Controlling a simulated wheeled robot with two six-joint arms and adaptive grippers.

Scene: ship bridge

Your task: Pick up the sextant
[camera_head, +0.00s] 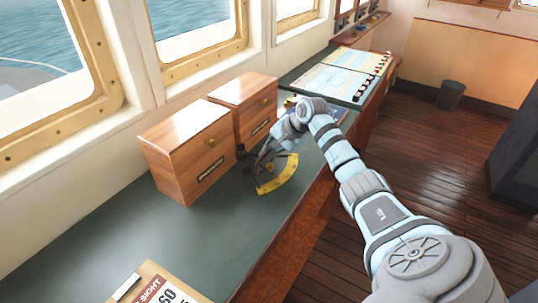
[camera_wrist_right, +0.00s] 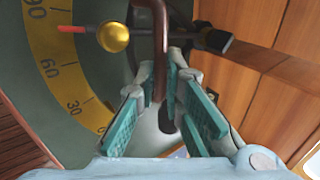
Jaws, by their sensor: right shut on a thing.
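The sextant (camera_head: 278,180) has a dark frame and a yellow graduated arc. It is at the counter's edge side, in front of the wooden drawer boxes. My right gripper (camera_head: 260,152) reaches it from above and behind. In the right wrist view the teal-padded fingers of my right gripper (camera_wrist_right: 165,100) are closed around a brown bar of the sextant. The sextant's yellow scale (camera_wrist_right: 62,70) and a brass knob lie just beyond the fingers. Whether the sextant touches the counter I cannot tell. My left gripper is not in view.
Two wooden drawer boxes (camera_head: 185,150) stand against the window wall, close to the left of the sextant. A chart (camera_head: 345,75) lies farther along the green counter (camera_head: 150,235). A board with printed text (camera_head: 160,285) lies at the near end. The counter between is clear.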

